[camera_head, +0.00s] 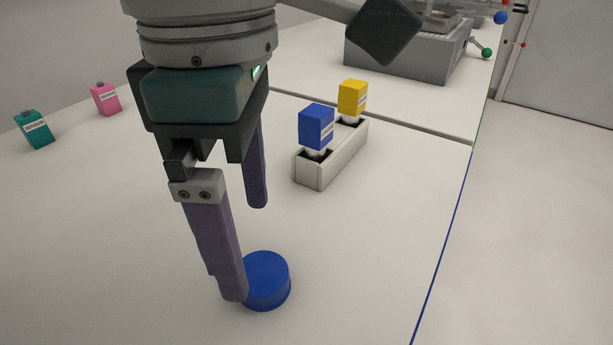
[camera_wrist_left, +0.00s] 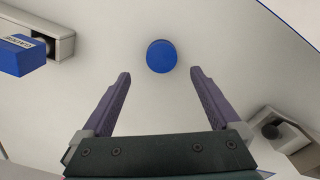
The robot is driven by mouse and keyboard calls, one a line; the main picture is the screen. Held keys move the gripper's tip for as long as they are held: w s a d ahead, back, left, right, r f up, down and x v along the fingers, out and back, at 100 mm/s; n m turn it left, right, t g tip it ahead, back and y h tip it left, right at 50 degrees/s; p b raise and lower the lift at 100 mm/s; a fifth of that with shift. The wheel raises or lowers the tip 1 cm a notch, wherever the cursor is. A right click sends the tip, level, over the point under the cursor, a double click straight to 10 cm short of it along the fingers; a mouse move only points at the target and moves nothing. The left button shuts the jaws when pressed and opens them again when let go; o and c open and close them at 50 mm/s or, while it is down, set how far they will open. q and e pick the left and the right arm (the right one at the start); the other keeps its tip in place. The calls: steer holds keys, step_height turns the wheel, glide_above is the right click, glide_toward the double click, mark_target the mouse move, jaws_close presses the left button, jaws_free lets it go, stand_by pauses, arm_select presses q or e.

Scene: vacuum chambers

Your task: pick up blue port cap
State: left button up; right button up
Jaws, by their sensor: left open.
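The blue port cap (camera_head: 268,280) is a short round disc lying on the white table in the head view. It also shows in the left wrist view (camera_wrist_left: 161,56), beyond the fingertips and between their lines. My left gripper (camera_head: 246,250) is open, with its two purple fingers pointing down. In the head view one finger covers the cap's left edge. In the left wrist view the gap between the fingertips (camera_wrist_left: 160,75) is empty and the cap is not between the fingers. I cannot tell how high the fingertips are above the table. My right gripper is not in view.
A light holder (camera_head: 320,172) carries a blue block (camera_head: 316,127) and a yellow block (camera_head: 352,97) behind the cap. Teal (camera_head: 34,129) and pink (camera_head: 105,99) containers stand at the left. A grey machine (camera_head: 408,55) stands at the back. Table around the cap is clear.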

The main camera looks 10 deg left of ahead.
mark_target(258, 271)
arm_select(q)
step_height(258, 271, down, 5)
steer(key=shift+s+d+r, duration=0.1)
steer(key=shift+s+d, duration=0.05)
steer(key=c, duration=1.4)
